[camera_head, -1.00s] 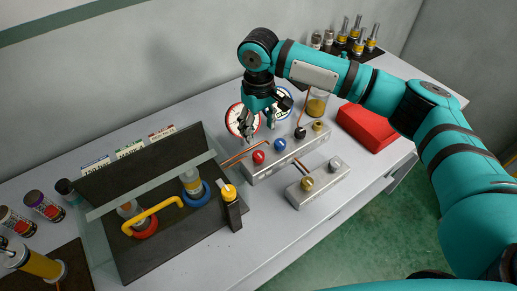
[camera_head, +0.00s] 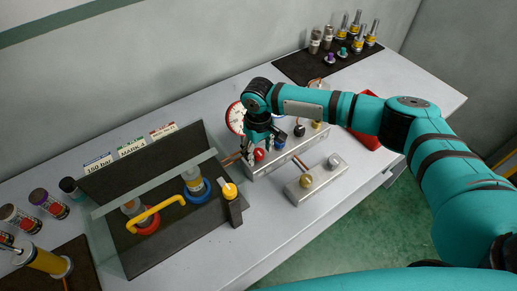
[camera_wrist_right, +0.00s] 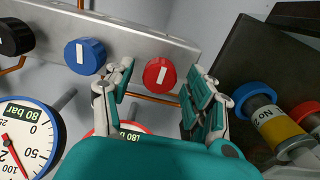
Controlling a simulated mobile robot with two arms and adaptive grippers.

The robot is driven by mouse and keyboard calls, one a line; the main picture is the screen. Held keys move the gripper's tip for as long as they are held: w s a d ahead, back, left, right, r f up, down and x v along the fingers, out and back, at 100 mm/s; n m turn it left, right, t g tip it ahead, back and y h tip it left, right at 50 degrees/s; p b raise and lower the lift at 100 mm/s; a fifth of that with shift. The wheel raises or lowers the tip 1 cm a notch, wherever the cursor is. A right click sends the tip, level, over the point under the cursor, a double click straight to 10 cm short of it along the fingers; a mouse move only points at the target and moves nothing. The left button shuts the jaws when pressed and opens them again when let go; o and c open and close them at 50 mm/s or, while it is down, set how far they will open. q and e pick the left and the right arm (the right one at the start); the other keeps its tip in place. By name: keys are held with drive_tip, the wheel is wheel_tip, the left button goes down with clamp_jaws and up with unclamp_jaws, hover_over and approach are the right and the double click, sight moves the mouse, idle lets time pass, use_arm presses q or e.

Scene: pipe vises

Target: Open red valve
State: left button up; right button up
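The red valve (camera_head: 259,155) is a round red knob at the left end of a grey manifold block (camera_head: 290,150). In the right wrist view the red valve (camera_wrist_right: 158,75) shows a white mark on its face. My right gripper (camera_head: 257,147) is over it, and partly covers it in the head view. In the right wrist view its fingers (camera_wrist_right: 161,72) are spread to either side of the knob, with visible gaps. My left gripper is not in view.
The blue valve (camera_head: 280,139) sits close beside the red one, with a black knob (camera_head: 299,130) beyond. A red-rimmed gauge (camera_head: 235,118) stands behind. A smaller block (camera_head: 318,184) lies in front, and a glass-fronted case (camera_head: 150,215) to the left.

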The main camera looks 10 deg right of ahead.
drive_tip(key=c, duration=1)
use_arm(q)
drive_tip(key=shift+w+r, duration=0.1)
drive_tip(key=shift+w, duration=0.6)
use_arm(e)
drive_tip(key=shift+c, duration=0.2)
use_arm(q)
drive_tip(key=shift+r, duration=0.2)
use_arm(e)
drive_tip(key=shift+n, duration=0.4)
drive_tip(key=shift+r+n+p, duration=0.1)
drive_tip(key=shift+n+p, duration=0.65)
drive_tip(key=shift+n, duration=0.25)
drive_tip(key=n+p, duration=0.1)
drive_tip(key=n, duration=0.3)
drive_tip(key=n+p, duration=0.1)
drive_tip(key=n, duration=0.4)
drive_tip(key=shift+w, duration=0.1)
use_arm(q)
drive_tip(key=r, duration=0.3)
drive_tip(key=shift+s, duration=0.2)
use_arm(e)
drive_tip(key=n, duration=0.4)
drive_tip(key=shift+n, duration=0.3)
